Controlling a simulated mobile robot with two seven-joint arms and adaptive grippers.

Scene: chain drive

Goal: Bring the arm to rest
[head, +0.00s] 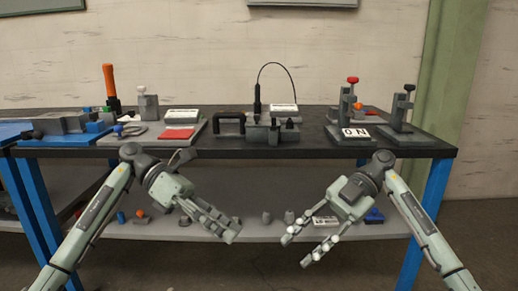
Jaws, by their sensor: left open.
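My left gripper (228,230) hangs in front of the bench, below the level of the bench top. It is open with nothing between its fingers, which point down and to the right. My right gripper (299,250) is at a similar low height to the right of it. Its fingers are spread apart and empty, pointing down and to the left. The two grippers are apart and neither touches the bench. Both arms are bent, with their forearms turned inward towards each other.
The dark bench top (300,148) holds a grey block fixture (270,132) with a black cable, a red pad (178,134), an upright orange handle (109,80), a blue vise-like fixture (60,125) and an "ON" sign (356,133). A lower shelf (265,231) behind my grippers carries small parts.

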